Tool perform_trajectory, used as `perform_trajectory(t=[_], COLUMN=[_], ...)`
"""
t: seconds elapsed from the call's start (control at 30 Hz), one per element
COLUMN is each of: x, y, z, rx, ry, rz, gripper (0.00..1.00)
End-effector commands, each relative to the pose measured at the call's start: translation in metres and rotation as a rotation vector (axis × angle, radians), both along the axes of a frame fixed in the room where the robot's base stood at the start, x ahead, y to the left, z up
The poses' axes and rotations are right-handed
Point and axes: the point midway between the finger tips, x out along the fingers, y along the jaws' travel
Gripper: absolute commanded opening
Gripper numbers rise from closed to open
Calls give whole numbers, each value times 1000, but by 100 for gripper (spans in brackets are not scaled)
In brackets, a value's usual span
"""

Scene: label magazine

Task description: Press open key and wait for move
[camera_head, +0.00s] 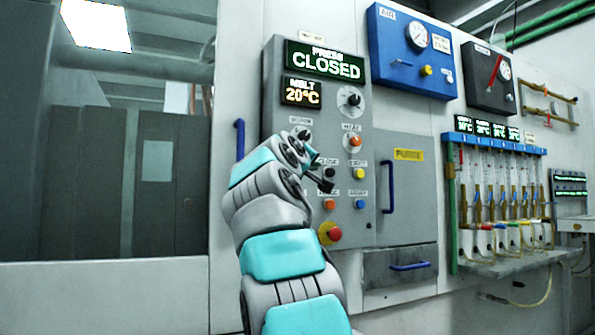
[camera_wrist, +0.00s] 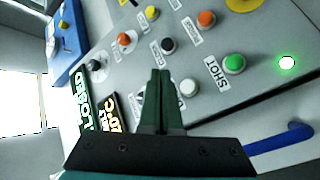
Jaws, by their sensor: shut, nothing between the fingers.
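The grey control panel (camera_head: 285,110) faces me, its top display (camera_head: 325,61) reading "PRESS CLOSED". In the wrist view a white key (camera_wrist: 188,87) lies just right of my fingers; its label is mostly hidden by them. I cannot read an "OPEN" label in either view. A black key (camera_wrist: 167,45), labelled CLOSE in the head view (camera_head: 329,172), lies just beyond the fingertips. My gripper (camera_wrist: 160,72) is shut and empty in front of these keys; contact cannot be told. In the head view my gripper (camera_head: 322,181) and arm cover the panel's left keys.
A green SHOT key (camera_wrist: 232,63), an orange key (camera_wrist: 206,18) and a yellow key (camera_wrist: 152,12) are close by. A red stop button (camera_head: 330,233) sits low on the panel. Blue handles (camera_head: 388,187) (camera_head: 240,139) stick out at both sides.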

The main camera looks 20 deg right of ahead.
Motion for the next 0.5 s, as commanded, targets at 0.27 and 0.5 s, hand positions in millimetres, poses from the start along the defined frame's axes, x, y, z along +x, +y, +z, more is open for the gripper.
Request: perform_trajectory(t=[0.27,0.5], x=[32,63], y=[1,2], z=[2,4], rx=[1,0], ry=[4,4], rz=[1,0], gripper=[0,0])
